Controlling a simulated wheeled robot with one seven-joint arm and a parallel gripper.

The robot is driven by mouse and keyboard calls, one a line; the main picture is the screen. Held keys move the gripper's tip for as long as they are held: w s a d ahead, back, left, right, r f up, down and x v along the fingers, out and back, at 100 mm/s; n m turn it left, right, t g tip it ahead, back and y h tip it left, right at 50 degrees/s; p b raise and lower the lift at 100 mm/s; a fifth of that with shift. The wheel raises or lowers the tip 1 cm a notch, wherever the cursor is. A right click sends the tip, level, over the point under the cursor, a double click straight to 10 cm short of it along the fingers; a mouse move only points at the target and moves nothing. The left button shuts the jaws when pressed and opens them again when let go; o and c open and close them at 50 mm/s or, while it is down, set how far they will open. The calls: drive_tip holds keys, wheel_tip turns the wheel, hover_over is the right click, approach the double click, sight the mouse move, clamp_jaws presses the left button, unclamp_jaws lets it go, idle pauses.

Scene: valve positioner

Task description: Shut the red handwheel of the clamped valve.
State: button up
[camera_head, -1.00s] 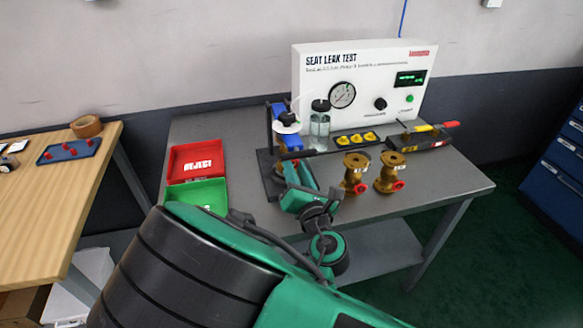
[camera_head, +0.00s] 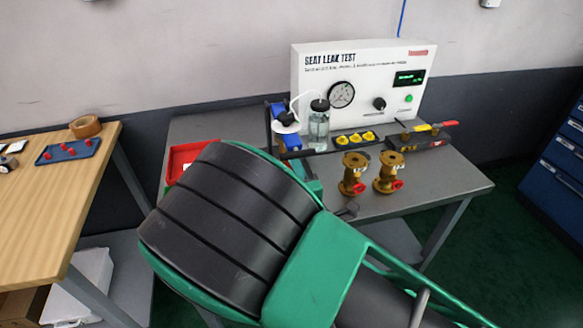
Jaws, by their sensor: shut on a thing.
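A blue clamp fixture (camera_head: 279,112) stands at the back left of the grey bench, with a white round piece (camera_head: 287,122) on it. The clamped valve and its red handwheel cannot be made out; my own arm covers the area in front of the fixture. My gripper's jaws are hidden behind my arm, so their hold does not show. Two loose brass valves with red handwheels stand upright to the right, one nearer the middle (camera_head: 352,174) and one further right (camera_head: 390,171).
The white seat leak test panel (camera_head: 358,85) with a gauge stands behind. A clear bottle (camera_head: 319,127), a tray of yellow parts (camera_head: 355,138) and a red-handled tool (camera_head: 432,136) are on the bench. The red reject bin (camera_head: 184,155) is partly covered.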

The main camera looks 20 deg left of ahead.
drive_tip(key=m, duration=0.7)
drive_tip(key=shift+f, duration=0.25)
drive_tip(key=m, duration=0.6)
drive_tip(key=shift+s+f+m, duration=0.1)
drive_tip(key=shift+m, duration=0.3)
drive_tip(key=o, duration=1)
drive_tip(key=shift+o, duration=0.3)
drive_tip(key=shift+a, duration=0.1)
